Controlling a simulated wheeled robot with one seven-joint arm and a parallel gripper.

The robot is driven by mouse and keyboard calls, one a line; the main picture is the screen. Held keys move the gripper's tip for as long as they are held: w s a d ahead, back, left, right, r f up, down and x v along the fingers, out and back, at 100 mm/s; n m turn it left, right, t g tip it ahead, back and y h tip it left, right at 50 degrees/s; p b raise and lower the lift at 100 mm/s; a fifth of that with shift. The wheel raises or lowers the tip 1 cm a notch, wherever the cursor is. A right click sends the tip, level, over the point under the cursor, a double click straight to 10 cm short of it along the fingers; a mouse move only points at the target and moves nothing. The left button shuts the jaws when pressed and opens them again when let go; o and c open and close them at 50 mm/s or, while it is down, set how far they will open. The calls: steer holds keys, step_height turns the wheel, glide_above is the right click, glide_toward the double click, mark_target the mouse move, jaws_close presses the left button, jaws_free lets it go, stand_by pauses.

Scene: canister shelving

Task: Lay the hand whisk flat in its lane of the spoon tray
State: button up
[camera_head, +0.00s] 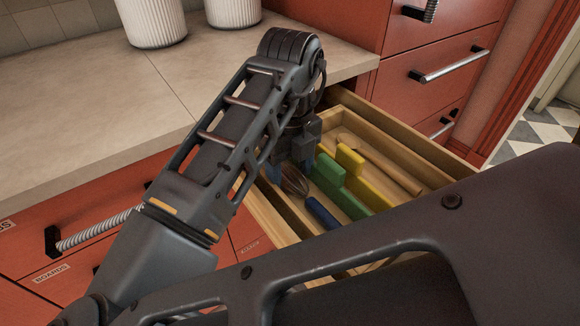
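The hand whisk has a brown wire head (295,181) and a dark blue handle (322,213). It lies low in the open wooden drawer, on the left side of the spoon tray. Green (329,176) and yellow (350,160) upright pieces, apparently lane dividers, stand to its right. My gripper (292,166) points down into the drawer just above the whisk's wire head. My arm hides part of the fingers, and I cannot tell whether they touch the whisk or how far apart they are. I cannot tell whether the whisk is fully flat.
A long wooden utensil (385,166) lies in the right lane. The drawer's wooden wall (420,145) rises around the tray. The stone counter (110,105) overhangs at the left, with white ribbed canisters (153,20) at its back. Red drawers with metal handles (450,65) stand behind.

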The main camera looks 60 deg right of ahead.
steer(key=o, duration=0.4)
steer(key=shift+c, duration=0.2)
steer(key=shift+r+p, duration=0.65)
steer(key=shift+r, duration=3.35)
